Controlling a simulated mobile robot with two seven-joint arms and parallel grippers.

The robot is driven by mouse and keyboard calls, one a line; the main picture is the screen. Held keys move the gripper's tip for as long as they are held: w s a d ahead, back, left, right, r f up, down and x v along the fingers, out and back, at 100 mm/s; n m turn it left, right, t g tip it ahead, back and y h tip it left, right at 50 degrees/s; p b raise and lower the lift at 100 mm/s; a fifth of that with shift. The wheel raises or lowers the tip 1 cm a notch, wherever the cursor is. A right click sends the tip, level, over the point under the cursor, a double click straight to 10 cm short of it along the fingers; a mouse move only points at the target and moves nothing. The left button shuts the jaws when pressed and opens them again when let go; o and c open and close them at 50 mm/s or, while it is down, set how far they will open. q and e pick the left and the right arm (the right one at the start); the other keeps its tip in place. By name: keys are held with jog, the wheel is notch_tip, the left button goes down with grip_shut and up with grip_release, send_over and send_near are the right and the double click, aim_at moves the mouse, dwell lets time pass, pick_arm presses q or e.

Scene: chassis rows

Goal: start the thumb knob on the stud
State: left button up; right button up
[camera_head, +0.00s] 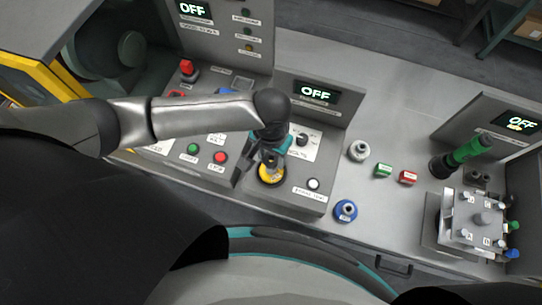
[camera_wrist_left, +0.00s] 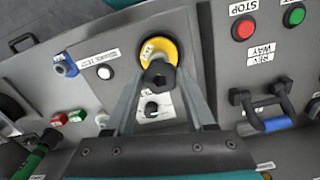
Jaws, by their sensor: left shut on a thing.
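The stud cannot be told apart for certain; any stud under the knob is hidden. My right gripper is not in view.
A fixture with several posts (camera_head: 480,219) and a green-handled tool (camera_head: 462,156) are at the right. A white button (camera_head: 313,184) sits beside the held knob.

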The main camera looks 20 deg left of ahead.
pick_arm(q)
jog(key=shift+s+n+p, duration=0.1)
jog(key=shift+n+p, duration=0.3)
jog(key=shift+n, duration=0.2)
jog(key=n+p, duration=0.3)
jog(key=shift+r+p, duration=0.3)
jog(key=shift+d+f+n+p, duration=0.1)
jog(key=shift+n+p, duration=0.3)
jog(key=shift+n, duration=0.1)
jog(key=n, duration=0.3)
jog(key=shift+f, duration=0.2)
jog(key=shift+f+b, duration=0.4)
jog(key=shift+f, duration=0.5)
jog(key=shift+f, duration=0.3)
